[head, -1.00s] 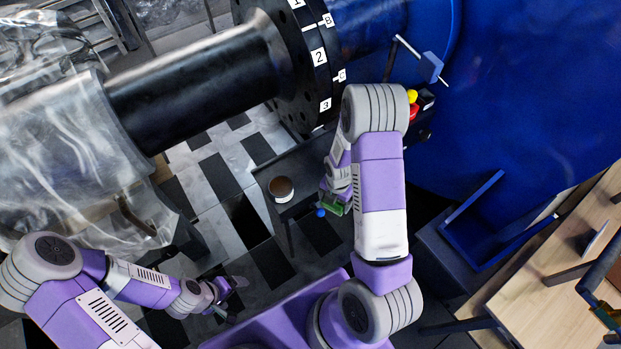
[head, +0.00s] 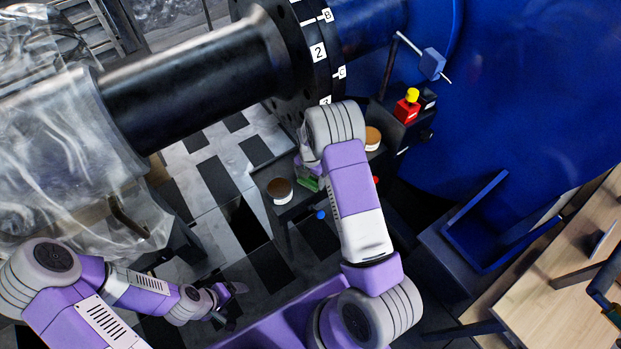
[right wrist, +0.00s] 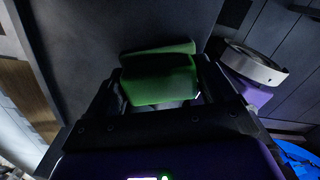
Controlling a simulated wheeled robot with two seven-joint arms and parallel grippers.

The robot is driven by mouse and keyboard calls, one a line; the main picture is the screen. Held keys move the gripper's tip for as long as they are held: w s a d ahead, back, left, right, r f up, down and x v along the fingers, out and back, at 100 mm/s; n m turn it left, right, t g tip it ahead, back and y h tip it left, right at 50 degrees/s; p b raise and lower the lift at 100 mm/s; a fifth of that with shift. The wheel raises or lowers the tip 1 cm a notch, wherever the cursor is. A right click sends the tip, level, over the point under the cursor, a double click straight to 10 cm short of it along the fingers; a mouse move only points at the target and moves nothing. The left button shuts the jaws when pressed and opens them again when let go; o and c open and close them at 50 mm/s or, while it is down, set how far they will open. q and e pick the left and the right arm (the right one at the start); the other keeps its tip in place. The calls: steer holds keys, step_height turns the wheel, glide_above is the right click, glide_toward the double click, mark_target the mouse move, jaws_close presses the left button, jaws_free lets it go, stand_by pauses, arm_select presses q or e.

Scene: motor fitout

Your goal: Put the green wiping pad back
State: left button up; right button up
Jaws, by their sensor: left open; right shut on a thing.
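The green wiping pad (right wrist: 160,80) is between the fingers of my right gripper (right wrist: 165,95) in the right wrist view, which is shut on it. In the head view the green pad (head: 311,183) shows as a small patch below my right wrist, over the dark bench; my right arm hides most of the gripper. Whether the pad touches the bench top I cannot tell. My left gripper (head: 228,298) is open and empty at the lower left, over the floor.
A brown-topped tin (head: 280,188) stands on the dark bench left of the pad. A black flanged shaft (head: 200,85) hangs above. A wooden table (head: 560,270) is at right.

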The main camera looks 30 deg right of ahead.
steer(key=shift+f, duration=0.2)
steer(key=o, duration=0.9)
steer(key=shift+r+p, duration=1.1)
steer(key=shift+r, duration=2.8)
steer(key=shift+s, duration=0.1)
